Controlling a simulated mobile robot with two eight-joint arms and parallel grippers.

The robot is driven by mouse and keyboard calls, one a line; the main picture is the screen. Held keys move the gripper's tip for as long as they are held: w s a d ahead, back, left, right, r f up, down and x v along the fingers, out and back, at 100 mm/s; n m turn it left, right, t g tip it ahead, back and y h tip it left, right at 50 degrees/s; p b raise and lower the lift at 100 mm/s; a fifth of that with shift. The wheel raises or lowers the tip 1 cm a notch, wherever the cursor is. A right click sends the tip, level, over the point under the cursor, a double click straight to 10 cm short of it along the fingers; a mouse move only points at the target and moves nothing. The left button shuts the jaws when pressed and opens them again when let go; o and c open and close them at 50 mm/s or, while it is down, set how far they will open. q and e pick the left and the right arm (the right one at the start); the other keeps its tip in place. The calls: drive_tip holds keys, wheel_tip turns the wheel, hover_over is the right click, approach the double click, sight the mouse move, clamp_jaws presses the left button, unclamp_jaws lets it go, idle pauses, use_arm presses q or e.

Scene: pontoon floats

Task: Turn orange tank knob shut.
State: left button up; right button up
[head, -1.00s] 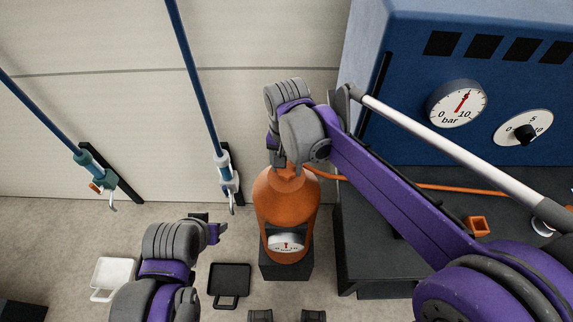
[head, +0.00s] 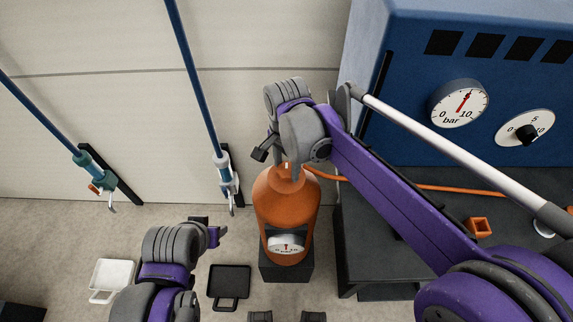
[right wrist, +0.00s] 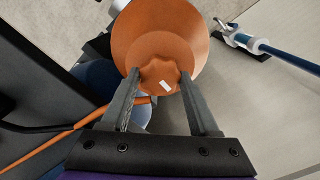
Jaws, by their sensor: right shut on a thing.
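The orange tank (head: 287,208) stands upright on a dark block, with a white gauge (head: 286,244) on its front. Its lobed orange knob (right wrist: 158,72) carries a white mark and sits on top of the tank in the right wrist view. My right gripper (right wrist: 160,80) is shut on the knob, one finger on each side. In the head view my right gripper (head: 284,164) is over the tank top and mostly hides the knob. My left gripper (head: 211,230) is left of the tank, away from it; its finger opening is unclear.
A blue cabinet (head: 420,90) with a bar gauge (head: 459,103) and a dial (head: 525,128) stands right on a dark bench. An orange hose (head: 400,185) runs from the tank across it. White (head: 112,277) and black (head: 229,282) trays lie on the floor.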

sight(286, 170)
idle(0.3)
drive_tip(key=o, duration=1.4)
drive_tip(key=shift+c, duration=0.2)
wheel_tip(286, 170, up, 11)
drive_tip(key=shift+p, duration=0.3)
drive_tip(key=shift+s+f, duration=0.1)
drive_tip(key=shift+f, duration=0.05)
